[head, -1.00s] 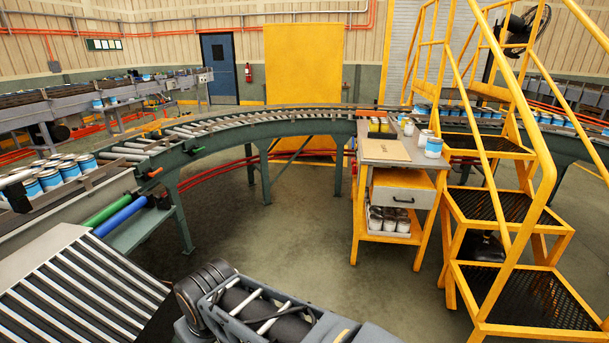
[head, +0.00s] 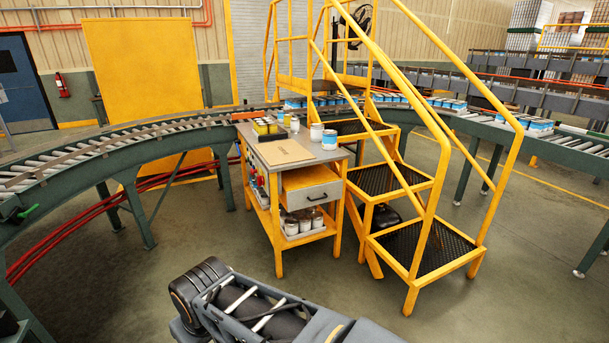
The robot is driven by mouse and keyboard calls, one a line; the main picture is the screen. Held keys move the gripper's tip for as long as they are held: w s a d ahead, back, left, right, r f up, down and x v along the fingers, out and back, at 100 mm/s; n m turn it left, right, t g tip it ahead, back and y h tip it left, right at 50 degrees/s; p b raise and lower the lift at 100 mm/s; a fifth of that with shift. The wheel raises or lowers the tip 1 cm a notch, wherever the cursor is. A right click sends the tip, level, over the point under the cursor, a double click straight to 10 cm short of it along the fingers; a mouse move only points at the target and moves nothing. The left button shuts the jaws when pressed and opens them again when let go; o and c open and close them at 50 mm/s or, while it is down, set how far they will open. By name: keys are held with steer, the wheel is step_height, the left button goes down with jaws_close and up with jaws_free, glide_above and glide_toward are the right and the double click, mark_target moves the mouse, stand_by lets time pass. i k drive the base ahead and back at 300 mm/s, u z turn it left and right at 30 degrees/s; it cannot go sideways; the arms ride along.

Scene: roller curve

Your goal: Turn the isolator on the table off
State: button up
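The yellow-framed work table (head: 342,153) with a grey top stands left of the middle of the head view. A cardboard sheet (head: 281,151), a tray of small yellow-and-dark items (head: 266,127) and several cans lie on its top. Small red and dark fittings (head: 262,190) show on the table's left side; they are too small to tell whether one is the isolator or how it is set. My folded arm (head: 265,310) shows at the bottom of the view, well short of the table. My gripper is not in view.
Yellow mobile stairs (head: 420,245) stand close to the table's right. A curved roller conveyor (head: 85,165) runs behind the table and down the left side. The floor (head: 215,250) in front of the table is clear.

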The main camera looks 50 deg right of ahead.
mark_target(260, 180)
steer(key=z, duration=0.7)
steer(key=i, duration=3)
steer(key=u, duration=0.4)
